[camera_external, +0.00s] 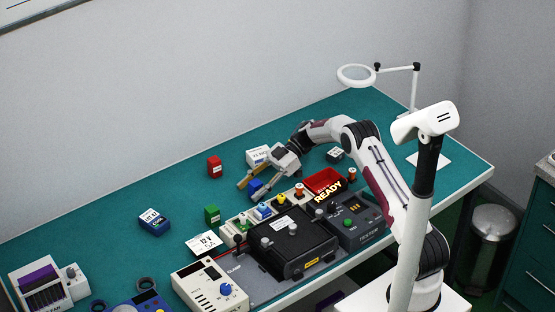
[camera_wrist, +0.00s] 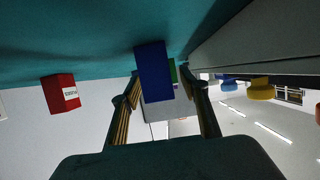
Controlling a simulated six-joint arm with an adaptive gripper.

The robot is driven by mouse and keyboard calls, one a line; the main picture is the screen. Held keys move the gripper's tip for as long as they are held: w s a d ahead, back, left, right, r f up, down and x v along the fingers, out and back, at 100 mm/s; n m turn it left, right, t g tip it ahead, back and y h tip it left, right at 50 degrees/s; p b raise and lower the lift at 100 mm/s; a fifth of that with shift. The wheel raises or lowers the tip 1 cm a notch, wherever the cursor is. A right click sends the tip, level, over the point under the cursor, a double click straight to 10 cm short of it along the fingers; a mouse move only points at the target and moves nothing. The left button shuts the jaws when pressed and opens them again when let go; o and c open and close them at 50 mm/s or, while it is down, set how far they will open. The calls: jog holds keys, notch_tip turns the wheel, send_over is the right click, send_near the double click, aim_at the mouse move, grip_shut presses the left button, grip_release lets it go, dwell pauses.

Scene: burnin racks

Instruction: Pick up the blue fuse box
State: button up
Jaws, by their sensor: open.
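The blue fuse box (camera_external: 255,186) is a small plain blue block on the teal bench, beyond the row of coloured knobs. My gripper (camera_external: 250,190) is low over the bench with its fingers spread on either side of the box. In the wrist view the blue box (camera_wrist: 153,72) stands between the open fingertips (camera_wrist: 161,74), with a gap to the right finger. Contact with the left finger cannot be told. The gripper partly hides the box in the external view.
A red box (camera_external: 214,167) and a white box (camera_external: 258,155) stand behind the gripper. A green box (camera_external: 212,214) is nearer the front. The knob row (camera_external: 263,211), red tray (camera_external: 324,182) and black clamp unit (camera_external: 292,242) lie close by. The bench's left middle is mostly clear.

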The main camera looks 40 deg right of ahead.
aim_at(252, 184)
dwell(0.4)
jog(key=c, duration=1.2)
jog(key=shift+r, duration=5)
